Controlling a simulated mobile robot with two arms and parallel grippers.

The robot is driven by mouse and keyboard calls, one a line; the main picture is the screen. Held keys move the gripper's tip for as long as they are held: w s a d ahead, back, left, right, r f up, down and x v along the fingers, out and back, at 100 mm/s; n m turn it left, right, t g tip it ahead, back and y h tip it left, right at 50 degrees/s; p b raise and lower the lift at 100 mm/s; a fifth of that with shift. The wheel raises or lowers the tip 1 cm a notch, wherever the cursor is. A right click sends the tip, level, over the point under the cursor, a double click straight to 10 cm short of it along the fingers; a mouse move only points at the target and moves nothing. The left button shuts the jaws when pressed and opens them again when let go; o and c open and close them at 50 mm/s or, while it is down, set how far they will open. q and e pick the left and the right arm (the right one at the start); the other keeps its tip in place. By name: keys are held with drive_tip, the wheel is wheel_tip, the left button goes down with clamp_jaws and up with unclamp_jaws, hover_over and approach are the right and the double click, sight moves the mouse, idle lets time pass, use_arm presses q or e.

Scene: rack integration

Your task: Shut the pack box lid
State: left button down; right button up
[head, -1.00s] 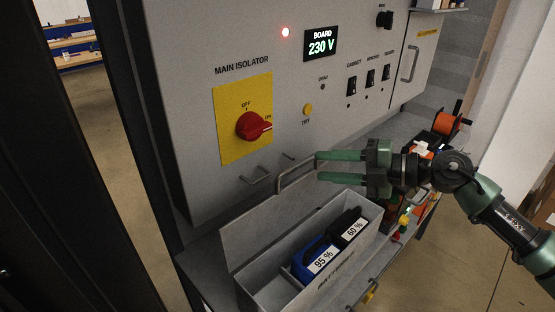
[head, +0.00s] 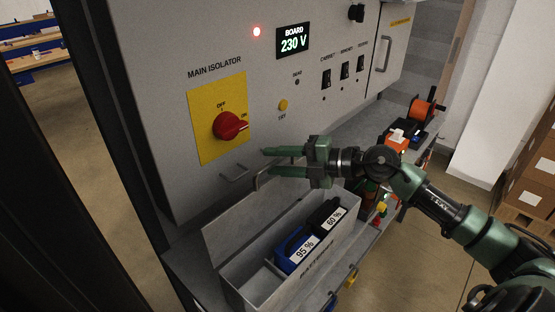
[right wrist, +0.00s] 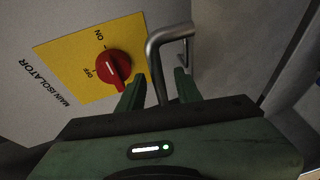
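The pack box (head: 330,262) stands on the bench below the panel. Its lid (head: 240,222) is open, tilted up at the back towards the panel. A metal bar handle (head: 258,181) stands at the lid's upper edge; it also shows in the right wrist view (right wrist: 157,70). My right gripper (head: 265,162) is at this handle with its fingers apart. In the right wrist view the bar runs between the two fingers (right wrist: 158,88), with gaps visible beside it. A blue battery marked 95 % (head: 293,246) and a dark one marked 60 % (head: 326,213) sit in the box. My left gripper is out of view.
The panel carries a red main isolator knob (head: 229,126), close behind my right gripper. A small second handle (head: 234,174) is on the panel, left of the fingers. An orange reel (head: 421,110) and other items lie on the bench to the right.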

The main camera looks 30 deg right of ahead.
clamp_jaws()
idle(1.4)
